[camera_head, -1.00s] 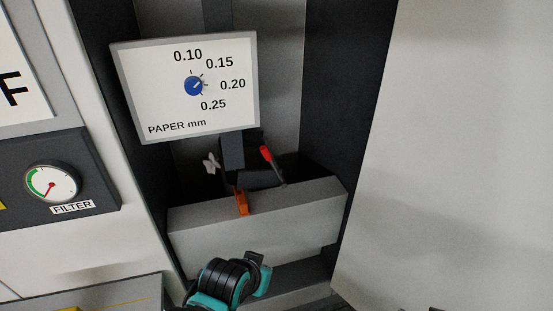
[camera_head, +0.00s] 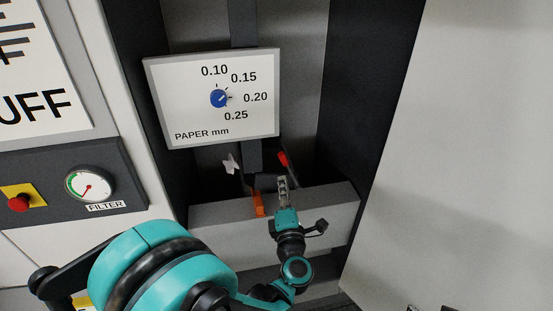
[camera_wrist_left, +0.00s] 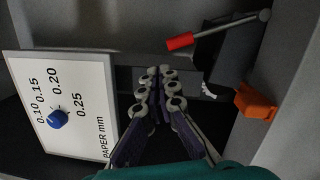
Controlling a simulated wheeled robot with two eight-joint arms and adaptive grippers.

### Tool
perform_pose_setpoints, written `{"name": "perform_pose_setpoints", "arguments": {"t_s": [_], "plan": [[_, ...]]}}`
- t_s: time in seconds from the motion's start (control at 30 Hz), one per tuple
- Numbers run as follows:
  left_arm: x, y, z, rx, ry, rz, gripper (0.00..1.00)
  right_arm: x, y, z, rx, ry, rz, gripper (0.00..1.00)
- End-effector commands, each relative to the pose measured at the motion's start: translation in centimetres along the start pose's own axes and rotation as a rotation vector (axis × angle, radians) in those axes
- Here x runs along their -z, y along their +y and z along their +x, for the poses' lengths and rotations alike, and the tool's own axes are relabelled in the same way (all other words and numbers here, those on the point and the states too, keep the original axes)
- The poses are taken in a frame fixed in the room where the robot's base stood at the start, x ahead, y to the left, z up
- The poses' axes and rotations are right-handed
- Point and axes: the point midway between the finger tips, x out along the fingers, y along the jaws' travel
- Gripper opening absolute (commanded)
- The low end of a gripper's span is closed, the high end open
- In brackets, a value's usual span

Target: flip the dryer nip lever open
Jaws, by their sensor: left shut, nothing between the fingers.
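The lever with a red grip (camera_head: 282,158) rises from behind the grey ledge in the recess. In the left wrist view the red grip (camera_wrist_left: 180,41) is on a thin metal rod that ends at a round pivot. My left gripper (camera_head: 283,182) is just below the red grip in the head view, its fingers together and empty. In the left wrist view its fingertips (camera_wrist_left: 153,72) meet, apart from the red grip. An orange part (camera_head: 258,204) sits on the ledge; it shows in the left wrist view too (camera_wrist_left: 256,102). My right gripper is not in view.
A white paper thickness panel (camera_head: 262,128) with a blue knob (camera_head: 218,98) hangs above the ledge (camera_head: 335,205). A white wing-shaped piece (camera_head: 231,163) is left of the lever. A filter gauge (camera_head: 89,185) and red button (camera_head: 18,203) are further left. Dark walls flank the recess.

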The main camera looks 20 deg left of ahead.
Motion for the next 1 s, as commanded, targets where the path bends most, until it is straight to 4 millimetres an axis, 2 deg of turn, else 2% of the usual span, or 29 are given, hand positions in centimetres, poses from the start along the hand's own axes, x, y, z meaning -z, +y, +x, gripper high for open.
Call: {"name": "perform_pose_setpoints", "arguments": {"t_s": [0.1,0.2,0.6,0.77,1.0], "plan": [[2.5,-1.6,-0.5,0.032,0.118,-0.09,0.0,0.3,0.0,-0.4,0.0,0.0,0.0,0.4],[3.5,-2.3,-0.7,0.043,0.16,-0.119,0.0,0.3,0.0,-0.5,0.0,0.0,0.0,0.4],[3.8,-2.4,-0.4,0.044,0.166,-0.121,0.0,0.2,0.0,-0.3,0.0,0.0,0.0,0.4],[4.2,-2.5,1.7,0.042,0.17,-0.12,0.0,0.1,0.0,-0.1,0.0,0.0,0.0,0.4],[5.1,-2.9,6.7,0.042,0.17,-0.119,0.0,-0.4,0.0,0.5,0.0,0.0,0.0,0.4]]}}
